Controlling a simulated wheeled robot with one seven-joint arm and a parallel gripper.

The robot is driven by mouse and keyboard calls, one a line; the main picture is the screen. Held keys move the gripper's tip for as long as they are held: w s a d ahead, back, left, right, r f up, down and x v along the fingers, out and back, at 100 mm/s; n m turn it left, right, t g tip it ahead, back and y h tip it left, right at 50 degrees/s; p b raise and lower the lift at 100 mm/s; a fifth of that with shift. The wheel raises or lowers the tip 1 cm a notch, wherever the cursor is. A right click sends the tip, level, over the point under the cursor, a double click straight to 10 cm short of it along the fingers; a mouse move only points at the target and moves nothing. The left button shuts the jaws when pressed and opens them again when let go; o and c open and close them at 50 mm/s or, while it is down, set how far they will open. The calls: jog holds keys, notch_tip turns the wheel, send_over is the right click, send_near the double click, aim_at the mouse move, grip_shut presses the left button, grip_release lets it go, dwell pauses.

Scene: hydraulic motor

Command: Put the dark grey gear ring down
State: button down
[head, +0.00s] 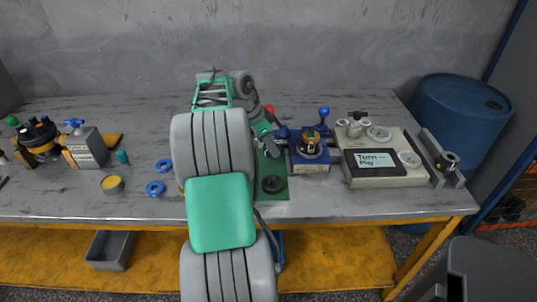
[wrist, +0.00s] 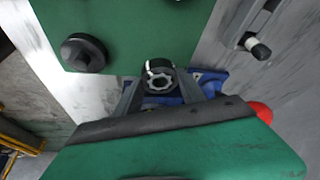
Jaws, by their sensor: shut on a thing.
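The dark grey gear ring (wrist: 160,88) shows in the middle of the wrist view, with a toothed inner hole. My gripper (wrist: 160,86) is shut on it, one finger on each side. A green mat (wrist: 140,30) lies beyond the ring, and I cannot tell whether the ring touches it. In the head view my gripper (head: 272,148) is over the upper part of the green mat (head: 271,167), left of the blue fixture; the ring cannot be made out there.
A black round part (head: 272,184) lies on the mat's near end; it also shows in the wrist view (wrist: 83,53). A blue fixture (head: 309,160) holding a brass-coloured part stands right of the mat. Blue rings (head: 155,188) and a yellow-topped tin (head: 112,185) lie left.

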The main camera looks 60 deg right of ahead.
aim_at(270, 160)
jog(key=shift+f, duration=1.55)
jog(key=shift+f+b, duration=0.25)
jog(key=shift+b, duration=0.1)
jog(key=c, duration=0.7)
grip_release()
